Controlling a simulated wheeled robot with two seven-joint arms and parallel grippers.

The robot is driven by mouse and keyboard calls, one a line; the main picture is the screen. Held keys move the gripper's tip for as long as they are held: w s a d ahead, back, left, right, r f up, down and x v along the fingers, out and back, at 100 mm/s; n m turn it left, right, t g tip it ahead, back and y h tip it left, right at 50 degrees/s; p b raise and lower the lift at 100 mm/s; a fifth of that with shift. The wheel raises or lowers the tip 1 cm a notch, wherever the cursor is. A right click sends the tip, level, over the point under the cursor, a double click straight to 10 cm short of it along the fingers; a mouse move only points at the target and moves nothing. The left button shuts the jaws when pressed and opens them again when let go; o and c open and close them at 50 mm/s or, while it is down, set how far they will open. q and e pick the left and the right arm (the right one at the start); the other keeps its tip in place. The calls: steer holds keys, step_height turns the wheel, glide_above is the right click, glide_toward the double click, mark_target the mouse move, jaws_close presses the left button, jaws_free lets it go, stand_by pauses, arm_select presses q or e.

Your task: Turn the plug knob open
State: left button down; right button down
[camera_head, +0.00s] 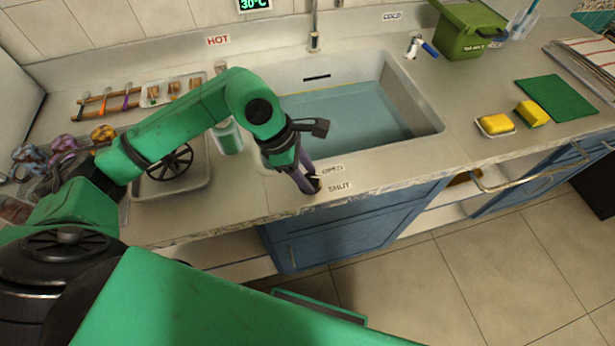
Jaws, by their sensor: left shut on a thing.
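My left gripper (312,188) reaches down to the front edge of the counter, below the sink. It is shut on the plug knob, a small dark thing at its fingertips that the fingers mostly hide. Right of the fingertips are two labels, OPEN (333,169) above and SHUT (340,187) below. I cannot tell which label the knob points to. The sink (410,85) holds blue-tinted water (350,115). My right gripper does not show.
A faucet (314,40) stands behind the sink between HOT and COLD labels. A soap bottle (228,136) stands left of the sink beside a metal tray (195,190). Yellow sponges (496,123), a green mat (556,98) and a green bin (465,32) are on the right.

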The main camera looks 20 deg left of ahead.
arm_select(q)
steer(key=n+t+b, duration=0.1)
steer(key=n+b, duration=0.1)
steer(key=n, duration=0.1)
steer(key=n+t+y+b, duration=0.1)
steer(key=n+b, duration=0.1)
steer(key=n, duration=0.1)
steer(key=shift+s+d+f, duration=0.1)
steer(key=n+t+y+b, duration=0.1)
steer(key=n+b, duration=0.1)
steer(key=n, duration=0.1)
steer(key=shift+d+n, duration=0.1)
steer(key=shift+n, duration=0.3)
steer(key=shift+s+n+y+b, duration=0.1)
steer(key=shift+n+y+b, duration=0.6)
steer(key=shift+n, duration=0.7)
steer(key=shift+t, duration=0.3)
steer(key=shift+c, duration=1.6)
jaws_free()
steer(key=p+v, duration=0.2)
steer(key=v, duration=1.2)
steer(key=shift+r, duration=0.45)
